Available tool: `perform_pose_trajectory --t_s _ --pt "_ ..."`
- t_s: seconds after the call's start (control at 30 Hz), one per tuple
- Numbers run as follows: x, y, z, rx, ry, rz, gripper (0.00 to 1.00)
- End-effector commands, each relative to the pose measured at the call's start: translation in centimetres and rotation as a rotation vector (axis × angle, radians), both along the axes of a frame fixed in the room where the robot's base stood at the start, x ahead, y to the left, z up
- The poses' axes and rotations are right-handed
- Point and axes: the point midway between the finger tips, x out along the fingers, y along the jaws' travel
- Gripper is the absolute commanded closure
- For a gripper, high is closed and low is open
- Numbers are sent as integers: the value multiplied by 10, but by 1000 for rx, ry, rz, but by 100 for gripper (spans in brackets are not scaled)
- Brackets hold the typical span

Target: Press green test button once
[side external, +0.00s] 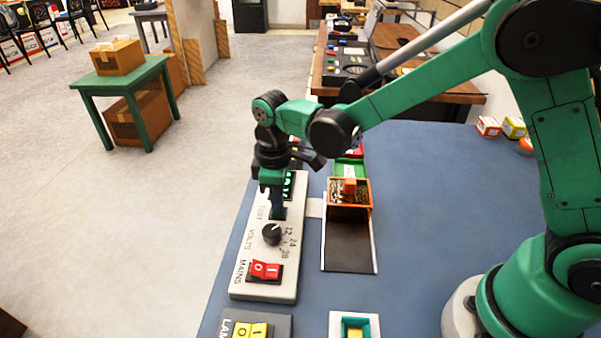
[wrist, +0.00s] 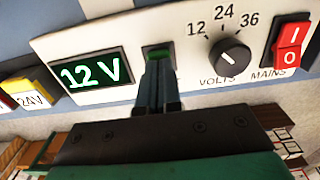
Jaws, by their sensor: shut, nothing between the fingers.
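The white control panel (side external: 240,278) lies on the blue bench. It carries a red MAINS rocker switch (side external: 265,270), a black VOLTS knob (side external: 271,234) and a green-lit display. In the wrist view the display (wrist: 92,76) reads 12 V. The green test button (wrist: 159,56) sits between display and knob (wrist: 234,58). My gripper (wrist: 158,82) is shut and empty, with its fingertips at the button's lower edge in that view; I cannot tell whether they touch it. In the side view my gripper (side external: 277,212) points down over the TEST spot and hides the button.
An orange-rimmed box (side external: 368,195) with a dark ramp (side external: 348,246) stands right of the panel. A lamp panel with a yellow switch (side external: 250,331) and a white-framed teal tray (side external: 370,325) lie nearer.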

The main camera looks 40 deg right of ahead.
Motion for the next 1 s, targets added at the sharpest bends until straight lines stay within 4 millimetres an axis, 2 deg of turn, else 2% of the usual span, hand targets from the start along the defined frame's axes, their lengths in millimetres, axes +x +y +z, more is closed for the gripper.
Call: perform_pose_trajectory --t_s 0.3,0.57,0.87,1.0 --pt "0 0 -1 0 0 0 100" --pt "0 0 -22 0 0 0 100" --pt "1 0 -21 1 -4 0 100" --pt "1 0 -9 1 -5 0 100"
